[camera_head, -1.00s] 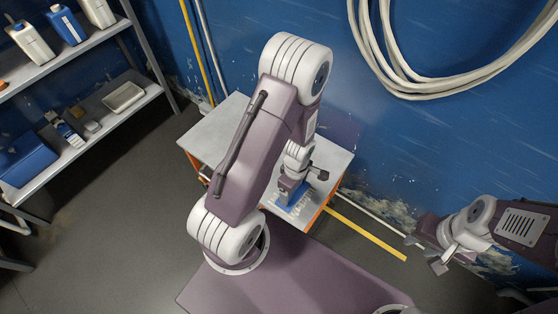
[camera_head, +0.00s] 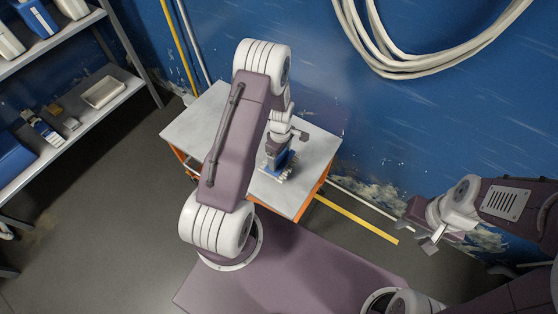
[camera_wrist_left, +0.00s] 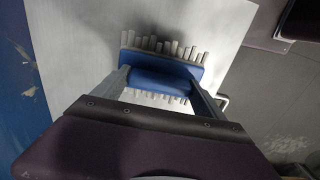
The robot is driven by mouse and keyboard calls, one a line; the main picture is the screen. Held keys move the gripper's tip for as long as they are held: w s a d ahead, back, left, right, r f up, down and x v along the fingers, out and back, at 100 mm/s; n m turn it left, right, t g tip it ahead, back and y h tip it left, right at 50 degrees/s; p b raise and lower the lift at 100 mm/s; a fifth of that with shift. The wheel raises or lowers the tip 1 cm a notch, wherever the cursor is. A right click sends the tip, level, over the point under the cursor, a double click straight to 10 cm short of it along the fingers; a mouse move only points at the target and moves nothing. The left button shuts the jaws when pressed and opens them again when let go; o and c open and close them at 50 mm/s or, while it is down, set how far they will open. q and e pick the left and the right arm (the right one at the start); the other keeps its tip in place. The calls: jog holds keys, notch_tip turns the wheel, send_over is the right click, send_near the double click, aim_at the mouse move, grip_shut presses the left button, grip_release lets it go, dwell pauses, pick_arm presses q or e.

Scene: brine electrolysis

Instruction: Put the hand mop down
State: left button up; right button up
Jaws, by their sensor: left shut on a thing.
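The hand mop has a blue body (camera_head: 281,161) and short whitish strands along its edges. It is over the front part of a grey-topped table (camera_head: 204,124). My left gripper (camera_head: 278,153) is shut on the mop; in the left wrist view a finger stands at each side of its blue body (camera_wrist_left: 165,72). The strands are close to the pale tabletop (camera_wrist_left: 80,50), but I cannot tell whether they touch it. My left arm hides part of the table. My right gripper (camera_head: 420,234) is at the right, away from the table, empty, with its fingers apart.
A shelf unit (camera_head: 75,145) with bottles and a white tray (camera_head: 104,92) stands at the left. A blue wall (camera_head: 330,80) with a coiled white hose (camera_head: 385,65) is behind the table. The visible tabletop around the mop is clear.

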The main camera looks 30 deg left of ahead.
aim_at(280, 161)
pick_arm(q)
jog(key=shift+w+f+b, duration=0.1)
jog(key=shift+f+b, duration=0.25)
jog(key=shift+f, duration=1.7)
jog(key=o, duration=1.4)
jog(key=shift+f, duration=0.1)
jog(key=shift+c, duration=0.2)
jog(key=shift+r, duration=0.2)
notch_tip(280, 161, up, 12)
jog(key=shift+p, duration=1)
jog(key=s+d+r+m, duration=0.3)
jog(key=s+r+m, duration=0.3)
jog(key=m, duration=0.2)
jog(key=s+d+r+m+t, duration=0.1)
jog(key=s+d+r+m, duration=0.3)
jog(key=s+m, duration=0.3)
jog(key=shift+d+r+m, duration=0.25)
jog(key=shift+r+m, duration=0.6)
jog(key=shift+m, duration=0.05)
